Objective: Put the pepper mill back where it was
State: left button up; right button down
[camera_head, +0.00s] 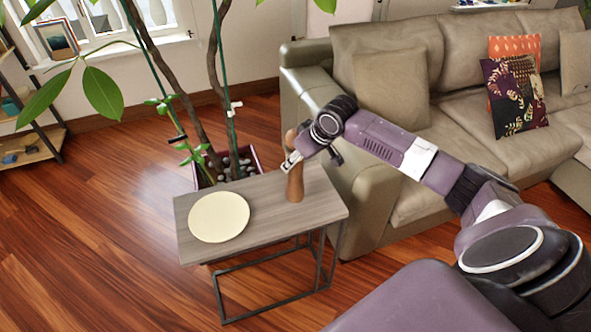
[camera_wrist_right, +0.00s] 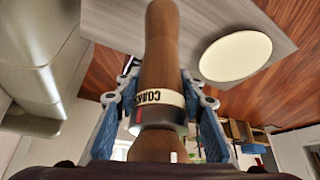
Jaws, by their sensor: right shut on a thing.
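The pepper mill (camera_head: 295,184) is brown wood and upright over the right part of the small side table (camera_head: 262,232). Its lower end shows at the tabletop; I cannot tell whether it touches. My right gripper (camera_head: 291,161) is shut around the mill's upper part. In the right wrist view the mill (camera_wrist_right: 160,50) stands between the two blue-padded fingers of the gripper (camera_wrist_right: 160,100), with a pale lettered band and a metal ring near the grip. My left gripper is not in view.
A round cream plate (camera_head: 219,217) lies on the left part of the side table. A potted plant (camera_head: 226,163) stands behind the table. A beige sofa (camera_head: 385,130) is close on the right. Wooden floor lies open to the left.

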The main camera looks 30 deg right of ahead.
jog(key=shift+f, duration=2.05)
jog(key=c, duration=1.3)
grip_release()
jog(key=shift+s, duration=0.1)
jog(key=shift+o, duration=0.2)
jog(key=shift+s+d+r, duration=0.1)
jog(key=shift+s+r, duration=0.05)
jog(key=shift+r, duration=0.25)
jog(key=v, duration=1.1)
jog(key=shift+s+r, duration=0.1)
